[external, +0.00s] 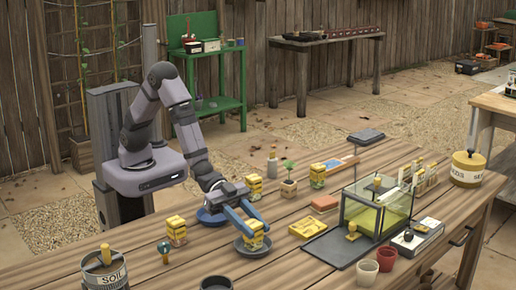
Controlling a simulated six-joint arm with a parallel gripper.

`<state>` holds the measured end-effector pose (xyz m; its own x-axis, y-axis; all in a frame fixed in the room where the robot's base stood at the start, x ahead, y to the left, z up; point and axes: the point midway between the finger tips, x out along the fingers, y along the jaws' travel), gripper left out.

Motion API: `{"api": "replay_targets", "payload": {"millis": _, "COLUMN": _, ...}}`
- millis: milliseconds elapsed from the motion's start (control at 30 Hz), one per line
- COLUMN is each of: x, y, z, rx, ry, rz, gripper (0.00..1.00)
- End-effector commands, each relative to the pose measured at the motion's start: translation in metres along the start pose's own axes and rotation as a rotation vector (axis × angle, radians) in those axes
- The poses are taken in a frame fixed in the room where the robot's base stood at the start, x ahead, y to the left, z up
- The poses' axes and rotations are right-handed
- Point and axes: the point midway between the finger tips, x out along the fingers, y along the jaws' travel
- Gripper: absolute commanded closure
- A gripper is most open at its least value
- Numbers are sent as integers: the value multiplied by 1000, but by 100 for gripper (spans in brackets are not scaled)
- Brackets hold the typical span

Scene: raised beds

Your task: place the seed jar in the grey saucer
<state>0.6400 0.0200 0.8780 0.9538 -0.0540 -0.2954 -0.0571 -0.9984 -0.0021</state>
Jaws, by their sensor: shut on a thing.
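The seed jar (253,242), a small yellow container, is at the grey saucer (246,254) on the wooden table. My gripper (251,227) points down at it with blue fingers and is shut on the jar. The jar is upright and over the inside of the saucer. I cannot tell whether its base touches the saucer floor. The fingers hide part of the jar.
A blue saucer (211,218) lies just left behind. Similar yellow containers stand at left (176,231), behind (254,189) and farther back (317,176). A dark tray (330,243) with a glass tank (376,212) is at right.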

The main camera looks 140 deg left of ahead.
Motion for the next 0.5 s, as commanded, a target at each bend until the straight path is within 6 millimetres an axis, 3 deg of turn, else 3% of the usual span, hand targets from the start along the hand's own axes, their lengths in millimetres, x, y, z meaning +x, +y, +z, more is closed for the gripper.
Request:
{"api": "replay_targets", "payload": {"millis": 200, "x": 1, "y": 0, "z": 4, "rx": 0, "ry": 1, "rz": 0, "gripper": 93}}
{"api": "replay_targets", "payload": {"millis": 233, "x": 1, "y": 0, "z": 3, "rx": 0, "ry": 0, "rz": 0, "gripper": 64}}
{"api": "replay_targets", "payload": {"millis": 300, "x": 1, "y": 0, "z": 3, "rx": 0, "ry": 0, "rz": 0, "gripper": 50}}
{"api": "replay_targets", "payload": {"millis": 500, "x": 1, "y": 0, "z": 3, "rx": 0, "ry": 0, "rz": 0, "gripper": 50}}
